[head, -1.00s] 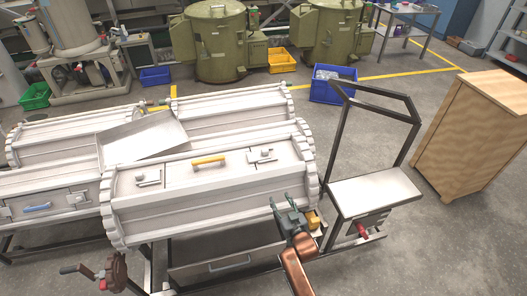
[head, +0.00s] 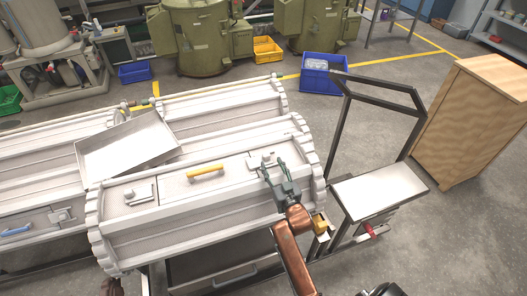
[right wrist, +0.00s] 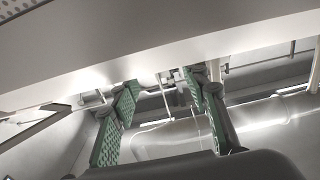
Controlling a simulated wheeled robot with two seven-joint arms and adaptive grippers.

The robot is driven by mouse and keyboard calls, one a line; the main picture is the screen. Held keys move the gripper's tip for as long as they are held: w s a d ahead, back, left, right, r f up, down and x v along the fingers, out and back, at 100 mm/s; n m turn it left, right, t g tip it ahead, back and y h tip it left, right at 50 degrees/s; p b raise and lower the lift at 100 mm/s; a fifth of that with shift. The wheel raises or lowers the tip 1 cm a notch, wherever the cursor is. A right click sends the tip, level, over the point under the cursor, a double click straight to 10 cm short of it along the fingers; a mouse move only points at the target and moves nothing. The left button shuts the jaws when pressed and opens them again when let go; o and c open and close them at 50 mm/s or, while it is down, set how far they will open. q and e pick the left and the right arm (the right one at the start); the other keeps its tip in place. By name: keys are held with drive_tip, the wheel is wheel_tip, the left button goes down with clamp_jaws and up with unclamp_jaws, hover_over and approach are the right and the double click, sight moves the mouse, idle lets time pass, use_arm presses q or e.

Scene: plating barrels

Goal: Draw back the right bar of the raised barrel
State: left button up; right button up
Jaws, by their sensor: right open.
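The raised barrel (head: 200,225) is the white, ribbed drum with scalloped ends at the front of the head view. Its lid has a yellow handle (head: 205,173) in the middle and a left bar (head: 140,194) with a knob. The right bar (head: 256,160) is at the lid's right end, partly hidden by my right gripper (head: 274,169). This gripper is open, its fingertips close by the bar; I cannot tell whether they touch it. In the right wrist view, its green-padded fingers (right wrist: 162,88) are spread apart with no bar clearly held between them. My left gripper is out of view.
A metal tray (head: 125,150) lies across the barrels behind. A lower barrel with a blue handle (head: 16,230) is at left. A dark frame with a white shelf (head: 380,191) stands close on the right, before a wooden cabinet (head: 468,125). A blue crate (head: 318,75) is behind.

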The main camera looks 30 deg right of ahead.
sight(267, 157)
drive_tip(key=b+x, duration=0.1)
drive_tip(key=x, duration=0.4)
drive_tip(key=shift+w+a+f, duration=0.1)
drive_tip(key=shift+w+f, duration=0.05)
drive_tip(key=shift+w, duration=0.1)
drive_tip(key=shift+w+b, duration=0.3)
drive_tip(key=shift+w, duration=0.35)
drive_tip(key=shift+w+d, duration=0.1)
drive_tip(key=shift+d, duration=0.15)
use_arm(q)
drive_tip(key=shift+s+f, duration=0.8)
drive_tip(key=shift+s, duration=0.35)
use_arm(e)
clamp_jaws()
